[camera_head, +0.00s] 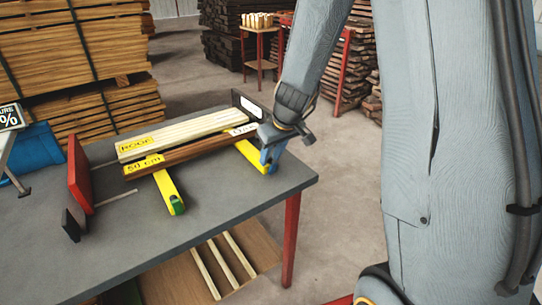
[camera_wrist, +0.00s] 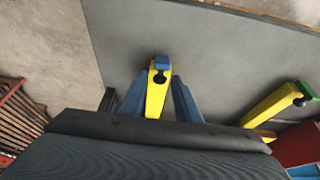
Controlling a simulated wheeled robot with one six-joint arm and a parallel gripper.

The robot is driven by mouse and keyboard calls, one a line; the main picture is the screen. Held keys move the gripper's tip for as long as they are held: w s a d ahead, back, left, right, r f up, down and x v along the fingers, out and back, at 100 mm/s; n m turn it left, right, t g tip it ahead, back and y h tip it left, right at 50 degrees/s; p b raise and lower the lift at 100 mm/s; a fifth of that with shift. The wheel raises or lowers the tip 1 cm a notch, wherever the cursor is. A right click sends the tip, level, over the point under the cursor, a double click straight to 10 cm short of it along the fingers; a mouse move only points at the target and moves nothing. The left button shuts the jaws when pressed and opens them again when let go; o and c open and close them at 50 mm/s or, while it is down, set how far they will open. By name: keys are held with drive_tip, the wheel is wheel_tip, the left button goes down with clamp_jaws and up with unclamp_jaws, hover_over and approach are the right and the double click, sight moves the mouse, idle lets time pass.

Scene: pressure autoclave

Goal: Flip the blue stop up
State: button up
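A yellow bar (camera_head: 247,152) pokes out from under the boards at the table's right side. My gripper (camera_head: 270,160) is at this bar's end in the head view. In the wrist view my gripper (camera_wrist: 158,88) has its blue fingers apart, one on each side of the bar.
A pale board (camera_head: 185,134) and a brown board (camera_head: 190,151) lie across the bars on the grey table (camera_head: 230,208). The table's front is clear.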

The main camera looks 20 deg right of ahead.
clamp_jaws()
